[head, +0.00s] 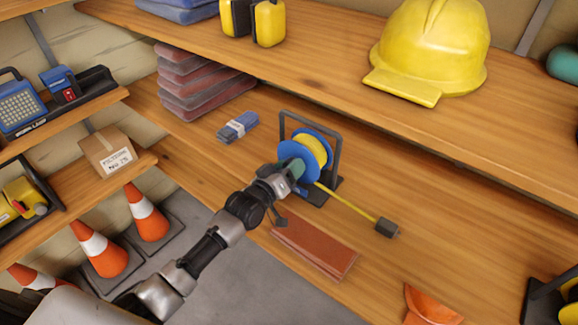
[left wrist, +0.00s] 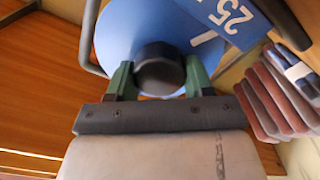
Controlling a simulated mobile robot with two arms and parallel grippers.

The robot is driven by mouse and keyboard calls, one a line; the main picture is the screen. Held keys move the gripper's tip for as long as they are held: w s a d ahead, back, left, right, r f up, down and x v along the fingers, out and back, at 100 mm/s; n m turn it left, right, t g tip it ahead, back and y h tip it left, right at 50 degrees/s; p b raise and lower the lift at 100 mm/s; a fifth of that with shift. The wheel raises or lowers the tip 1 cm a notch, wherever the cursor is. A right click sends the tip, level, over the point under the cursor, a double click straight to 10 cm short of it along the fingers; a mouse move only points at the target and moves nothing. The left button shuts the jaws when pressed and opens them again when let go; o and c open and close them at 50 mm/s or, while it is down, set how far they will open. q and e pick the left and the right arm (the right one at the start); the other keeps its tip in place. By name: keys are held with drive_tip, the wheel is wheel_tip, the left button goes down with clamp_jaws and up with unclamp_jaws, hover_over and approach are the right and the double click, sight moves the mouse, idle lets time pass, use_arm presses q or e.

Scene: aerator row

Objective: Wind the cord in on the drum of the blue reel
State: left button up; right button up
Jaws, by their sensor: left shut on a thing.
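The blue reel (head: 312,165) stands in a dark frame on the wooden shelf, with yellow cord wound on its drum (head: 315,150). A straight length of yellow cord (head: 348,204) runs from the drum along the shelf to a small dark block (head: 387,228). My left gripper (head: 292,170) is at the near side of the reel. In the left wrist view its green fingers (left wrist: 160,78) are shut on a round black knob (left wrist: 159,70) in front of the blue disc (left wrist: 120,42), which bears white marks. My right gripper is not in view.
A reddish-brown flat piece (head: 315,247) lies in front of the reel. A blue-grey bundle (head: 238,127) and stacked reddish pads (head: 200,85) are behind left. A yellow helmet (head: 432,50) sits on the shelf above. An orange object (head: 432,305) is at front right.

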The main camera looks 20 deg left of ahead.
use_arm(q)
drive_tip(key=shift+f, duration=0.15)
idle(0.3)
drive_tip(key=o, duration=0.9)
drive_tip(key=shift+s, duration=0.15)
drive_tip(key=v, duration=1)
drive_tip(key=shift+s+a, duration=0.15)
drive_tip(key=shift+s, duration=0.15)
